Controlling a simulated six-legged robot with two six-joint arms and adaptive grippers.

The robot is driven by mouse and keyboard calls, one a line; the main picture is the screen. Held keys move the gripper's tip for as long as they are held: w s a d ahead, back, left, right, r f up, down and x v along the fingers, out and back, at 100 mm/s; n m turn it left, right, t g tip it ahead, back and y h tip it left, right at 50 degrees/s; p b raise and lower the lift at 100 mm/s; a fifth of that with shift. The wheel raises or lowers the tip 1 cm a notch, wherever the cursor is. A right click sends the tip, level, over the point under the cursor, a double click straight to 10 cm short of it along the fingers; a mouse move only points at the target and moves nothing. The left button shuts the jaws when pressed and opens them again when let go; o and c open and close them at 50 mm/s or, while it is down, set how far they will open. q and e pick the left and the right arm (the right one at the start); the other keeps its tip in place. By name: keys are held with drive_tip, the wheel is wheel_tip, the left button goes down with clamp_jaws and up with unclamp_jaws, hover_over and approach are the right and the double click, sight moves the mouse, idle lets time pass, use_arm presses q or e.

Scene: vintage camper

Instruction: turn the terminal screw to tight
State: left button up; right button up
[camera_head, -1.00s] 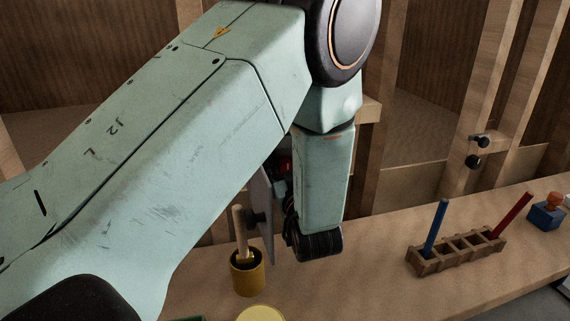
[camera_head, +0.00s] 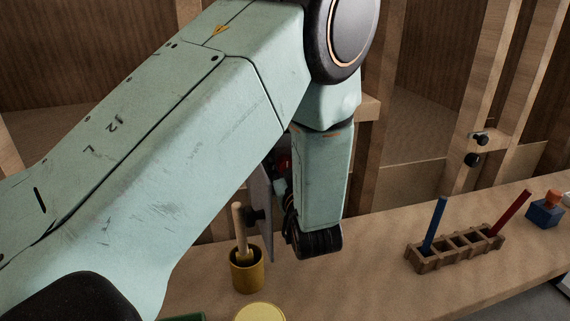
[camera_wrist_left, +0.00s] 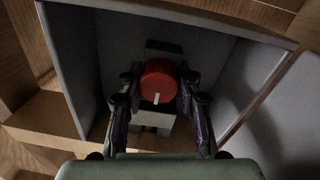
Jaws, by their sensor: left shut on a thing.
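The terminal screw (camera_wrist_left: 159,82) shows in the left wrist view as a round red knob with a short white mark on its lower part. It sits inside a grey box (camera_wrist_left: 222,62) with an open door. My left gripper (camera_wrist_left: 160,88) has one dark finger on each side of the red knob and is shut on it. In the head view the knob is mostly hidden behind my left arm; only a small red patch (camera_head: 285,163) shows beside the wrist. My right gripper is not in view.
A yellow cup (camera_head: 247,275) with a wooden-handled tool stands on the bench below the box. A wooden rack (camera_head: 455,250) holds a blue and a red stick. A blue block (camera_head: 545,214) is at the far right. The bench between cup and rack is clear.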

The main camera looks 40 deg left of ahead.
use_arm(q)
drive_tip(key=m+p, duration=0.3)
drive_tip(key=p, duration=0.1)
drive_tip(key=shift+r+m, duration=0.1)
drive_tip(key=shift+m, duration=0.3)
drive_tip(key=shift+m+p, duration=1.15)
drive_tip(key=shift+m, duration=0.35)
drive_tip(key=o, duration=1.2)
drive_tip(key=shift+c, duration=0.2)
